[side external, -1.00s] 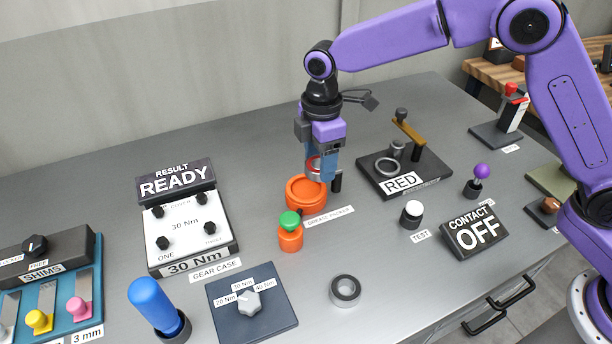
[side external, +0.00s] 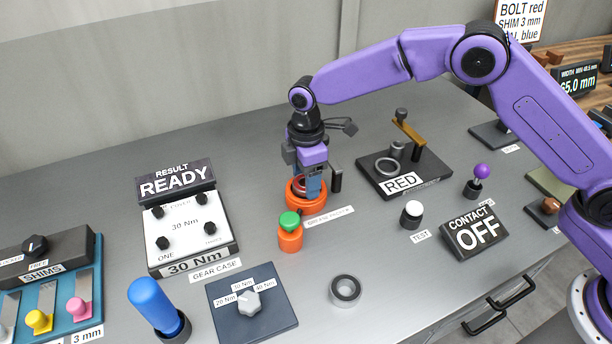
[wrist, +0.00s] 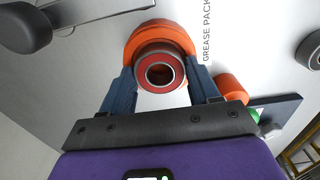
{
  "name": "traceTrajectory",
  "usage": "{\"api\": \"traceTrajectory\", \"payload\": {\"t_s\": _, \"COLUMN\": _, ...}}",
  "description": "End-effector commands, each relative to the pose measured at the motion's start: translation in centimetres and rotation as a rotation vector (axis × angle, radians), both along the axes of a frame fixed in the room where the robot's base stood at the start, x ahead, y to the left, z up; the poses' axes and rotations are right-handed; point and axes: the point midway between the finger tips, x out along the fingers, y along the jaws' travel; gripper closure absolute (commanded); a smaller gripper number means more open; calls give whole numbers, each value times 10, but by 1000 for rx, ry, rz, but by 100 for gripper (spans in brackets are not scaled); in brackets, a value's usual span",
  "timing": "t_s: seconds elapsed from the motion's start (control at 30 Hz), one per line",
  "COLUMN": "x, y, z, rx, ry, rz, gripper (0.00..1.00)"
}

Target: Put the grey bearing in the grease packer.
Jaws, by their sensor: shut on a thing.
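My gripper (side external: 308,188) is shut on a bearing with a grey metal rim and a red face (wrist: 160,73). The bearing sits between the blue fingers, at the mouth of the orange grease packer (side external: 293,203). The packer also shows behind the bearing in the wrist view (wrist: 160,33). The fingers hide much of the opening, and I cannot tell how deep the bearing is or whether it touches the packer. Another bearing, a dark grey ring (side external: 345,301), lies loose on the table at front centre.
A green button (side external: 289,220) on an orange post stands just in front of the packer. A dark post (side external: 336,177) rises right of the gripper. The black RED stand (side external: 427,180) is farther right. The gear case (side external: 190,235) stands left. Table around the loose ring is clear.

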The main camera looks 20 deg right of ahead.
Motion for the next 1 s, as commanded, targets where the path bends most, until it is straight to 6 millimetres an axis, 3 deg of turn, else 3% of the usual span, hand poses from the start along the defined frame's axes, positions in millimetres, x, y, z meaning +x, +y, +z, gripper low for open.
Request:
{"api": "traceTrajectory", "payload": {"t_s": 0.53, "x": -1, "y": -1, "z": -15, "rx": -4, "ry": 3, "rz": 1, "gripper": 79}}
{"api": "traceTrajectory", "payload": {"t_s": 0.57, "x": -2, "y": -1, "z": -16, "rx": -5, "ry": 5, "rz": 1, "gripper": 36}}
{"api": "traceTrajectory", "payload": {"t_s": 0.63, "x": -2, "y": -1, "z": -16, "rx": -5, "ry": 5, "rz": 1, "gripper": 14}}
{"api": "traceTrajectory", "payload": {"t_s": 1.0, "x": -5, "y": 3, "z": -13, "rx": -3, "ry": 8, "rz": 6, "gripper": 14}}
